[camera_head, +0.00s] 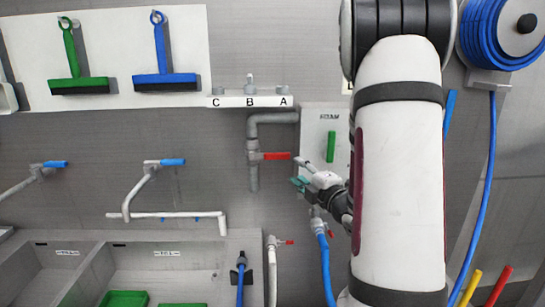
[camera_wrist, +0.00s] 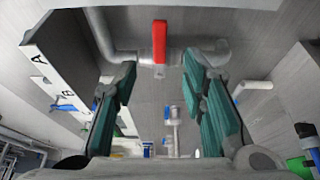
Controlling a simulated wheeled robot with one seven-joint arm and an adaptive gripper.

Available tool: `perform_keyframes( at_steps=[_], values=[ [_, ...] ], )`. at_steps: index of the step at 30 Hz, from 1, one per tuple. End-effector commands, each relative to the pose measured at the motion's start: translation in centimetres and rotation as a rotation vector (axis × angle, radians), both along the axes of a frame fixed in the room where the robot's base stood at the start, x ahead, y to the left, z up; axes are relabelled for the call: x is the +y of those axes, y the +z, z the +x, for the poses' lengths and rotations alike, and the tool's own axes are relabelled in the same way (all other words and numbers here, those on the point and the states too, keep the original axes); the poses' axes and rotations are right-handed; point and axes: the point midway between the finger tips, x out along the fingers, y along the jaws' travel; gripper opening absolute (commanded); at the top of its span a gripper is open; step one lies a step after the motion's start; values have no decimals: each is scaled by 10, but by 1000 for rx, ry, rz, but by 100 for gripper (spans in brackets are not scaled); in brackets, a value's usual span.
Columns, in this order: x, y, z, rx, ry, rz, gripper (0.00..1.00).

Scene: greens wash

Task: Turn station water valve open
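A valve with a red lever (camera_head: 275,156) sits on a grey pipe (camera_head: 253,178) on the wall, below the strip marked C, B, A. The lever points right, across the upright pipe. My gripper (camera_head: 301,183) is just below and right of the lever's free end, apart from it. In the wrist view, the red lever (camera_wrist: 159,42) stands ahead of my gripper (camera_wrist: 159,70), crosswise to the pipe (camera_wrist: 195,52). The teal fingers are spread with nothing between them. No label on this valve is readable.
A white panel (camera_head: 315,125) with an upright green handle (camera_head: 331,147) is right of the valve. A smaller red-handled tap (camera_head: 286,242) and a blue hose (camera_head: 326,265) are below. Sinks (camera_head: 90,270) with blue-handled taps are left. A hose reel (camera_head: 500,30) hangs upper right.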

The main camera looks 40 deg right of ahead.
Motion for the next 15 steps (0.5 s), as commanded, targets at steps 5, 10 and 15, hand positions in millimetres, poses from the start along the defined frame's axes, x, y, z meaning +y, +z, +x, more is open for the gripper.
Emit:
perform_keyframes(
  at_steps=[5, 10, 15],
  values=[
    [-6, 0, 29, -1, 3, 1, 38],
    [-15, 1, 62, -1, 2, 1, 38],
    [-22, 0, 93, 0, 3, 2, 38]
  ],
)
